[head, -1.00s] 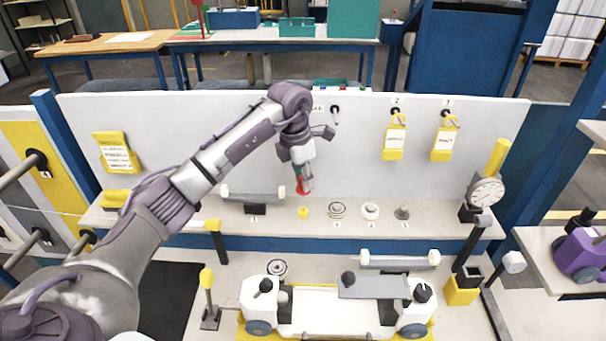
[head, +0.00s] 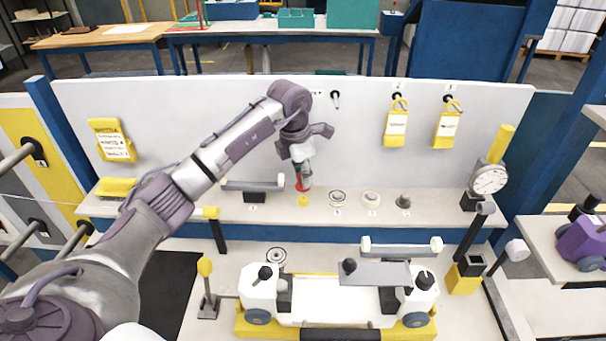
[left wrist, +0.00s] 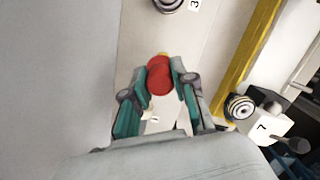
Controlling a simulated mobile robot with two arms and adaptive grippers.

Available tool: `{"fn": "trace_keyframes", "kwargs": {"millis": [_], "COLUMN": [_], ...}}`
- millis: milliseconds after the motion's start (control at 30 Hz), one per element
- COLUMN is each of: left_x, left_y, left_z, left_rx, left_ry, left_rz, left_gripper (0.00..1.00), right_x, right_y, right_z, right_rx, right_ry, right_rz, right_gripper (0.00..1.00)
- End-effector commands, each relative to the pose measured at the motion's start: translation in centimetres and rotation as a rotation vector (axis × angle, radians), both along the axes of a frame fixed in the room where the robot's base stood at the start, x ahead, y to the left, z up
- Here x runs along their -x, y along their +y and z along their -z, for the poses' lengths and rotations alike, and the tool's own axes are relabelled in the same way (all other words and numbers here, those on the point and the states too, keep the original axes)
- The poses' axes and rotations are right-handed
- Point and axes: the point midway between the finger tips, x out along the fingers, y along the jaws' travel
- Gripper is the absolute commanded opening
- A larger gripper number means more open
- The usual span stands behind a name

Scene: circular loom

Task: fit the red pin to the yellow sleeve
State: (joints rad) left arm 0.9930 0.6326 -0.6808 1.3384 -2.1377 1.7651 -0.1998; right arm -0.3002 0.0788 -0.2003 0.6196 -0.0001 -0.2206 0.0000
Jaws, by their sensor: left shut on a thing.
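My left gripper (head: 302,184) is shut on the red pin (head: 299,186) above the shelf. In the left wrist view, the red pin (left wrist: 160,76) sits between the two green-sided fingers of the gripper (left wrist: 159,84). The small yellow sleeve (head: 303,201) stands on the shelf just below the pin. In the left wrist view only a sliver of yellow (left wrist: 164,54) shows past the pin's end. The pin's lower end looks very close to the sleeve; I cannot tell whether they touch. My right gripper is not in view.
The shelf (head: 320,218) also bears ringed parts (head: 337,197) (head: 370,199) and a dark grey part (head: 404,202) to the sleeve's right. A bar on a stand (head: 254,188) is at its left. A white panel (head: 220,120) rises behind. A dial gauge (head: 489,180) stands at the right end.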

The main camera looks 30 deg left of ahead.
Motion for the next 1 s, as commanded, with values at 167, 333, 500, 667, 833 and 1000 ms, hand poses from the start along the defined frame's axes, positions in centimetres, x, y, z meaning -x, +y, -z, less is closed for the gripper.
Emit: {"fn": "trace_keyframes", "kwargs": {"millis": [167, 333, 500, 667, 833, 1000], "left_x": [0.0, 0.0, 0.0, 0.0, 0.0, 0.0], "left_y": [0.0, 0.0, 0.0, 0.0, 0.0, 0.0], "left_z": [0.6, 1.1, 1.7, 2.1, 2.1, 2.1], "left_rx": [0.000, 0.000, 0.000, 0.000, 0.000, 0.000], "left_ry": [0.000, 0.000, 0.001, 0.001, 0.000, 0.000], "left_rz": [-0.001, -0.001, -0.001, -0.001, -0.001, -0.001], "left_gripper": [0.00, 0.00, 0.00, 0.00, 0.00, 0.00], "right_x": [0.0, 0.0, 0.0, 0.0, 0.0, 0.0], "right_y": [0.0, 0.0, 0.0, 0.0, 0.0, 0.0], "right_z": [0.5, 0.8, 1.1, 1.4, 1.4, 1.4], "right_rx": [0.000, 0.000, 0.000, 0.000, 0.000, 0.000], "right_ry": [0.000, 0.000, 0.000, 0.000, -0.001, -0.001], "right_rz": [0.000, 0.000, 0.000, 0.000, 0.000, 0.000], "right_gripper": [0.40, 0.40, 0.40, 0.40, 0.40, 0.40]}}
